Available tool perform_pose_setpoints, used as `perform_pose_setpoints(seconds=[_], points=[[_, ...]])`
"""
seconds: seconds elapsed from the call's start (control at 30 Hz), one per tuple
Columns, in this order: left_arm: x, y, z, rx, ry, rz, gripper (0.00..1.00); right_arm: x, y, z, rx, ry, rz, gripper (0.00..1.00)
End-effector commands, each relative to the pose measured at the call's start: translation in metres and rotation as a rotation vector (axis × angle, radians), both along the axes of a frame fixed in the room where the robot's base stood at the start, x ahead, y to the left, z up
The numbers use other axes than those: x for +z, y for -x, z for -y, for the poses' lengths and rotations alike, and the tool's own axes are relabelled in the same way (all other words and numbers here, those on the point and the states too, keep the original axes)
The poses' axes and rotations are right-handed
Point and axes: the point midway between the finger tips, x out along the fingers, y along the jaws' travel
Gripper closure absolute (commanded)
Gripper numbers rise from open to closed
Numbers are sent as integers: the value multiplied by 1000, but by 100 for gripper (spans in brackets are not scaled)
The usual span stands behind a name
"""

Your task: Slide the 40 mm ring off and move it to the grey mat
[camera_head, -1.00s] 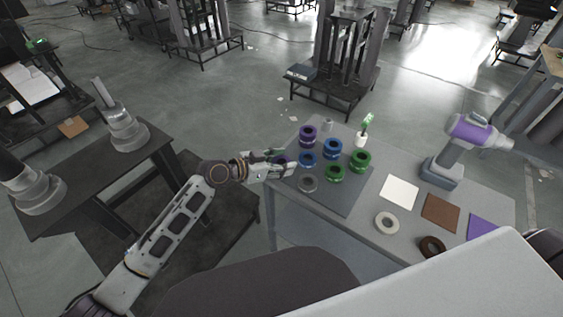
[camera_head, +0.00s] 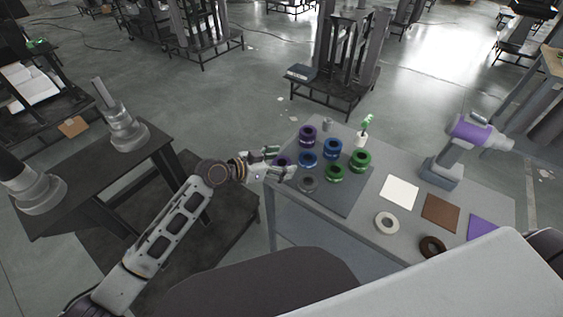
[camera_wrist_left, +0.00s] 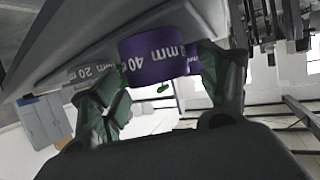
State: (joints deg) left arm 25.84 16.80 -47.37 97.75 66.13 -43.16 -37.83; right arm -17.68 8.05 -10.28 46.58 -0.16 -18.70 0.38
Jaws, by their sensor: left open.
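A purple ring marked 40 mm (camera_wrist_left: 150,58) fills the upper middle of the left wrist view. My left gripper (camera_wrist_left: 165,88) is open, with one green-grey finger on each side of the ring; whether they touch it I cannot tell. In the head view my left gripper (camera_head: 279,162) is at the left edge of the table, with a purple ring (camera_head: 283,160) partly hidden between its fingers. A dark grey mat (camera_head: 345,202) lies beneath the cluster of rings. My right gripper does not show.
Purple (camera_head: 308,133), blue (camera_head: 332,147), green (camera_head: 360,160) and grey (camera_head: 308,184) rings stand close by. White (camera_head: 399,192), brown (camera_head: 441,212) and purple (camera_head: 483,227) mats lie to the right.

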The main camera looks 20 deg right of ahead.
Motion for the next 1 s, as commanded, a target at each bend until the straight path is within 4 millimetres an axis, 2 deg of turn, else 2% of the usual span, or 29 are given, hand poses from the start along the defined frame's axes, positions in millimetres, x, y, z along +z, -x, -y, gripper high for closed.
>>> perform_pose_setpoints(seconds=[0.27, 1.0], points=[[8, 5, -19, 1, 0, 0, 24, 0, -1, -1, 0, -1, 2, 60], [37, 23, -87, 1, 0, 2, 24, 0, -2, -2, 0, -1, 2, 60]])
